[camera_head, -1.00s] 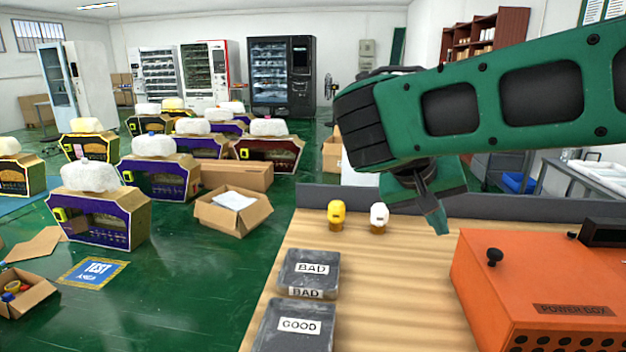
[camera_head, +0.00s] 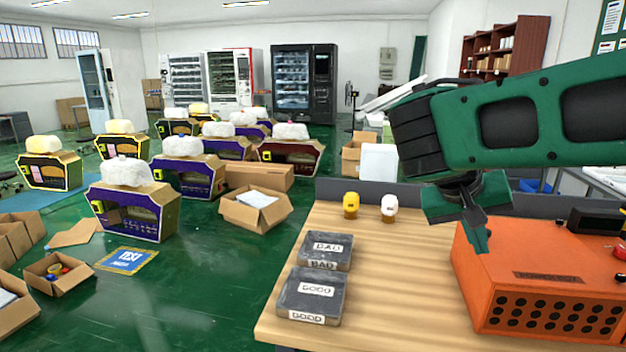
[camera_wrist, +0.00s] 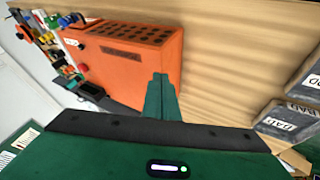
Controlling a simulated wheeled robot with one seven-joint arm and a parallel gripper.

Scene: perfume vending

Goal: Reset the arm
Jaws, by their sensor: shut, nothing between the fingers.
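My gripper (camera_head: 478,236) hangs from my green arm above the wooden table (camera_head: 390,262), at the left back corner of the orange power box (camera_head: 535,300) in the head view. Its green fingers are together with nothing between them. In the wrist view my gripper (camera_wrist: 160,84) shows as two closed fingers pointing toward the table, beside the power box (camera_wrist: 130,62).
A grey BAD tray (camera_head: 340,243) and a GOOD tray (camera_head: 325,278) sit at the table's left edge. A yellow bottle (camera_head: 350,206) and a white bottle (camera_head: 389,208) stand at the back. The table between the trays and power box is clear.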

